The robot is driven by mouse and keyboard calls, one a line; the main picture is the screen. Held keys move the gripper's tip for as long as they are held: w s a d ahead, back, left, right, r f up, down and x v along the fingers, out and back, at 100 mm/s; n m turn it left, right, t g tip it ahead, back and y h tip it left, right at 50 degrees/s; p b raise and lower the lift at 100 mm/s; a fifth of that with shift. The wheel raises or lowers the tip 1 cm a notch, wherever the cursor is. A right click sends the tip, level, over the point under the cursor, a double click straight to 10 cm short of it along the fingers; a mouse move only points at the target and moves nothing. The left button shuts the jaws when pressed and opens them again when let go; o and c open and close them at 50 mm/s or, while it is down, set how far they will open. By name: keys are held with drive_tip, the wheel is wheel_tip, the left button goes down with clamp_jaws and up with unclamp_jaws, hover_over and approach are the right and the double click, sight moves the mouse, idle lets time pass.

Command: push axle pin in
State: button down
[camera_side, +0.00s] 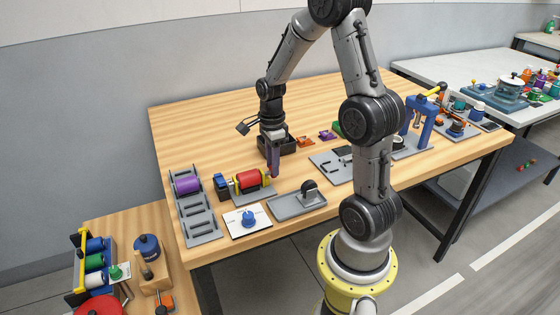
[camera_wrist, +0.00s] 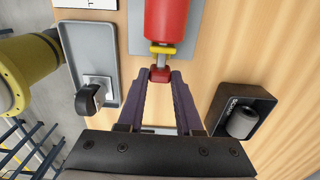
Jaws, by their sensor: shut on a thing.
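A red drum (camera_side: 247,179) with a yellow end lies level on a grey base plate, beside a blue block (camera_side: 221,185). In the wrist view the red drum (camera_wrist: 166,20) is at the top centre, with a yellow collar (camera_wrist: 163,48) at its near end. The red head of the axle pin (camera_wrist: 160,75) sits just below the collar, in line with the drum. My gripper (camera_side: 273,172) is at the drum's right end. In the wrist view my gripper (camera_wrist: 161,78) is shut on the pin head.
A grey tray with a black knob (camera_side: 297,205) lies in front; a dark bin (camera_side: 287,144) stands behind my gripper. In the wrist view the bin (camera_wrist: 243,112) holds a grey cylinder. A rack with a purple roller (camera_side: 187,185) stands at left. The table's back left is clear.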

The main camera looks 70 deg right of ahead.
drive_tip(key=shift+w+a, duration=0.1)
drive_tip(key=shift+w, duration=0.1)
drive_tip(key=c, duration=0.6)
unclamp_jaws()
drive_tip(key=shift+o, duration=0.2)
wheel_tip(320, 180, up, 14)
